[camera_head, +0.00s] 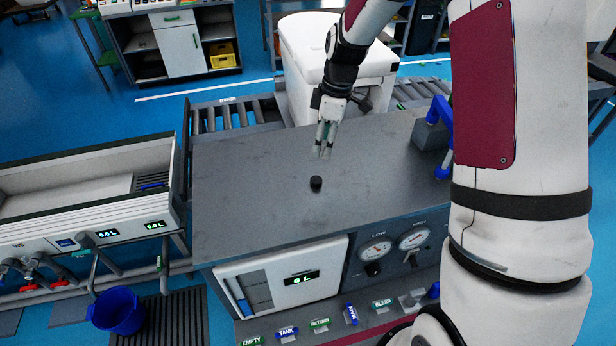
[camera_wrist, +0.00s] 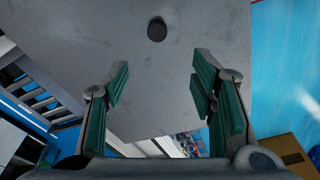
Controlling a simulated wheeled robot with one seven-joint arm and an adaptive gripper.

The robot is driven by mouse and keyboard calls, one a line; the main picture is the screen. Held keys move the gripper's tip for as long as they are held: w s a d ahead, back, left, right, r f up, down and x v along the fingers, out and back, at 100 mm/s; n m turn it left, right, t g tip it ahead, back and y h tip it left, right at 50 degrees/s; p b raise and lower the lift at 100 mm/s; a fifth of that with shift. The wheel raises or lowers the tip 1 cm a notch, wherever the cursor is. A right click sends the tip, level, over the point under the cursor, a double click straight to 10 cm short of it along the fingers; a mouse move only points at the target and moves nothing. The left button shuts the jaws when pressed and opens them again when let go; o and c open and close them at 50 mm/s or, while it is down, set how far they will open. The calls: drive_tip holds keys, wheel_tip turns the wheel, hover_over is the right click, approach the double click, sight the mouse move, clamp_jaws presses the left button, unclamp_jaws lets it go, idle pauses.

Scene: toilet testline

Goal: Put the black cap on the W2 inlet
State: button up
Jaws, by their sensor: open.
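The black cap (camera_head: 316,182) is a small, short round piece on the grey bench top (camera_head: 240,185). In the wrist view the cap (camera_wrist: 157,30) lies at the top middle, beyond the fingertips. My gripper (camera_head: 322,152) is above the bench top, behind the cap in the head view. In the wrist view my gripper (camera_wrist: 160,80) is open, with green finger pads apart and nothing between them. The cap is apart from the fingers. I cannot identify the W2 inlet in either view.
The bench front has gauges (camera_head: 376,251), a display panel (camera_head: 280,276) and labelled valves. A white toilet tank (camera_head: 309,58) is behind the bench. A trough with taps (camera_head: 85,190) is left. The bench top around the cap is clear.

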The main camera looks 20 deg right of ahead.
drive_tip(key=p, duration=0.1)
hover_over(316, 180)
drive_tip(key=f, duration=0.8)
drive_tip(key=shift+s+d+f, duration=0.1)
drive_tip(key=shift+s+f, duration=0.1)
drive_tip(key=shift+f, duration=0.15)
drive_tip(key=shift+w+f+p, duration=0.2)
drive_tip(key=shift+f+p, duration=0.45)
drive_tip(key=shift+f, duration=2)
drive_tip(key=c, duration=0.9)
drive_tip(key=shift+r, duration=0.15)
